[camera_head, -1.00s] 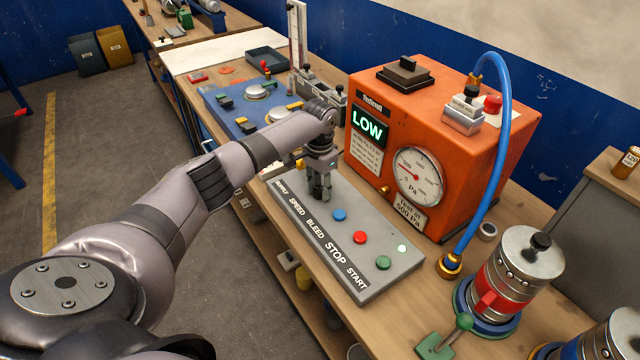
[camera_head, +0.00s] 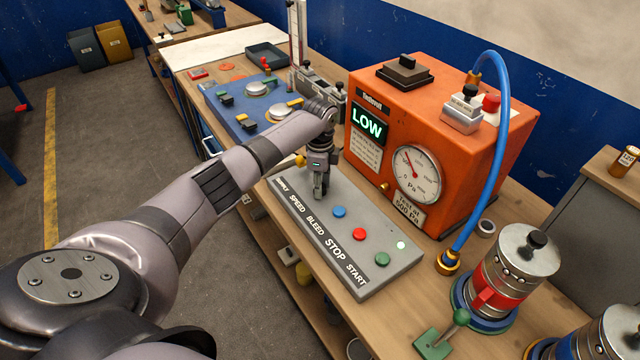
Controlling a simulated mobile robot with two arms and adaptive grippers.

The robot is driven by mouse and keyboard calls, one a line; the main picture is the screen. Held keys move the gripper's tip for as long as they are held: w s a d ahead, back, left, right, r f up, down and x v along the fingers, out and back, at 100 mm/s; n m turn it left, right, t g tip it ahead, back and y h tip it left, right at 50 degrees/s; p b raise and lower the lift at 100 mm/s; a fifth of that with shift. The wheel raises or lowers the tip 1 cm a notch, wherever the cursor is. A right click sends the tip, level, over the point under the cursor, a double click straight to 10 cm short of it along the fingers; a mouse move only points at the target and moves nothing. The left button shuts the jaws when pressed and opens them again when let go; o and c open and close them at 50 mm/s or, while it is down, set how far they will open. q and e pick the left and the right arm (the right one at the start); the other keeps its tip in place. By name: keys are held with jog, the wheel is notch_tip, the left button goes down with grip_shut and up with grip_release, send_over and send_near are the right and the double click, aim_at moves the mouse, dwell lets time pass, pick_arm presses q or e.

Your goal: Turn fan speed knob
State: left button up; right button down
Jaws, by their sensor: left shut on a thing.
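A grey control panel (camera_head: 352,262) lies on the wooden bench, with the labels SUPPLY, SPEED, BLEED, STOP and START along its near edge. My left gripper (camera_head: 320,192) points down at the panel's far-left part, by the SPEED label, and is shut. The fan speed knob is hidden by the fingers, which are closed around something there. Blue (camera_head: 339,212), red (camera_head: 359,234) and green (camera_head: 382,259) buttons sit to the right. An orange tester (camera_head: 440,130) behind shows LOW on its display (camera_head: 368,124). My right gripper is not in view.
A blue hose (camera_head: 505,130) arches from the tester down to a brass fitting on the bench. Metal canisters (camera_head: 515,265) stand at the right. A blue fixture board (camera_head: 245,105) lies beyond my arm. The bench's near edge runs close to the panel.

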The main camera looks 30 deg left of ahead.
pick_arm(q)
jog(key=shift+w+r+m, duration=0.1)
jog(key=shift+m, duration=1)
jog(key=o, duration=1.2)
notch_tip(320, 180, up, 12)
jog(key=shift+f, duration=0.1)
